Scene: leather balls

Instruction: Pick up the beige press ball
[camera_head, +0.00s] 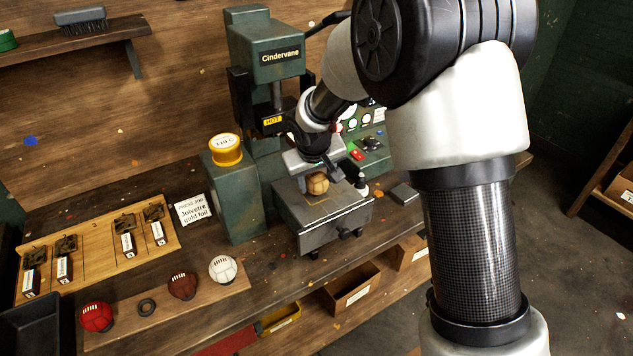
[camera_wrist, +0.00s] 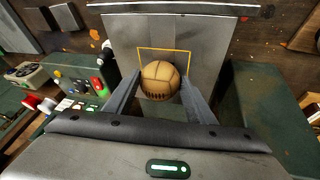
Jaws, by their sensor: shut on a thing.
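The beige press ball (camera_head: 317,184) is a tan, panelled leather ball at the grey plate of the green press. My gripper (camera_head: 316,170) is over it from above and shut on it. In the wrist view, the beige press ball (camera_wrist: 160,80) sits between the two fingers of my gripper (camera_wrist: 160,88), one on each side. It is at the near edge of a yellow outlined square on the press plate (camera_wrist: 205,45). I cannot tell whether the ball touches the plate or is slightly above it.
The green press (camera_head: 268,50) marked Cindervane stands behind my gripper, with a yellow HOT label. A control box (camera_head: 370,145) is to its right. A wooden strip on the bench holds a red ball (camera_head: 97,316), a dark red ball (camera_head: 183,286) and a white ball (camera_head: 222,269).

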